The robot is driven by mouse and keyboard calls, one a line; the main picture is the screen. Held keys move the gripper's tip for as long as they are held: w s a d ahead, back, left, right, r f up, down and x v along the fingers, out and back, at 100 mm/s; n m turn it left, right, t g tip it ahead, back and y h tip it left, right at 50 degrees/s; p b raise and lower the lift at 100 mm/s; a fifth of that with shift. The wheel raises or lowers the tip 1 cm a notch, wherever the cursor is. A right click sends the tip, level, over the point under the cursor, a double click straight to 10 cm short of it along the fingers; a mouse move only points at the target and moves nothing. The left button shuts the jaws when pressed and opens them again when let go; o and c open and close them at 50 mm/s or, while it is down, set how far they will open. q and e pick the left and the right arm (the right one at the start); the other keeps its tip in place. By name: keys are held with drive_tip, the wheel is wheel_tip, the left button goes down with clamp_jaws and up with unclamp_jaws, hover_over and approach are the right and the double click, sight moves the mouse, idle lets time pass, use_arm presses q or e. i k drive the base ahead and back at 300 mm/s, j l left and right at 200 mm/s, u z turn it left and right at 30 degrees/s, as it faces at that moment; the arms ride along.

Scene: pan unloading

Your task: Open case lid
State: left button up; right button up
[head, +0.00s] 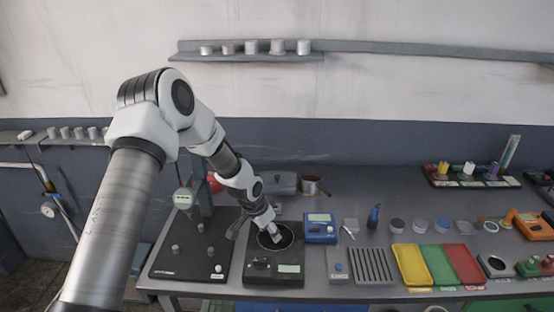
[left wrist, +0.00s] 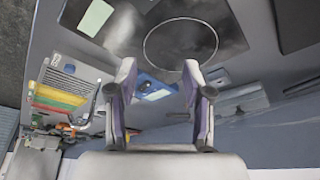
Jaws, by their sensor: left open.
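A grey case (head: 283,183) stands at the back of the bench, behind the black device with a round plate. Its lid looks down in the head view, though it is small there. A grey box that looks like the case also shows at the right of the left wrist view (left wrist: 240,103). My left gripper (head: 274,236) is over the round plate, in front of the case and apart from it. In the left wrist view its two fingers (left wrist: 159,70) are spread with nothing between them. My right gripper is in neither view.
The black device (head: 260,271) lies below my left gripper. A blue instrument (head: 320,229) stands to its right, and a small pot (head: 312,186) is beside the case. Yellow, green and red trays (head: 437,264) lie further right. The back middle of the bench (head: 375,185) is clear.

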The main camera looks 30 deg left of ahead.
sight(271, 179)
drive_tip(key=i+j, duration=0.8)
